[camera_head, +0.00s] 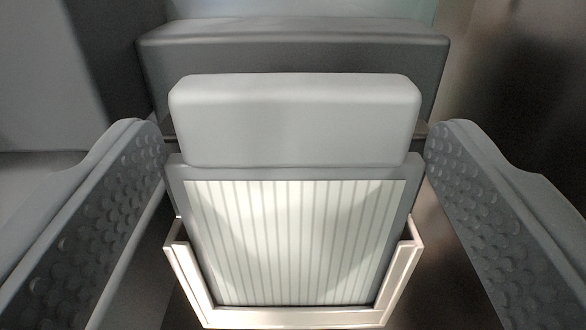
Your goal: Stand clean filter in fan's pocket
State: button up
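The clean filter (292,240) stands in the middle of the view, with pale pleats, a grey frame and a thick light-grey top block (295,120). It looks straight and upright. Its lower part sits inside a pale, U-shaped pocket (190,275), whose rims show on the left, right and bottom. My gripper (295,135) is open, with one dimpled finger on each side of the filter. Narrow gaps show between the fingers and the top block, so I see no grip on it. The filter's back and the depth of its seating are hidden.
A dark grey rounded block (295,55) lies close behind the filter's top and is wider than it. A grey panel (50,70) stands at the left. A dark, blurred surface (520,80) is at the right.

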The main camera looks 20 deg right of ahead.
jog(key=o, duration=0.5)
jog(key=shift+c, duration=0.2)
jog(key=shift+s, duration=0.15)
jog(key=p+v, duration=0.4)
jog(key=v, duration=0.9)
jog(key=shift+s+a, duration=0.15)
jog(key=shift+s, duration=0.1)
jog(key=shift+f, duration=0.15)
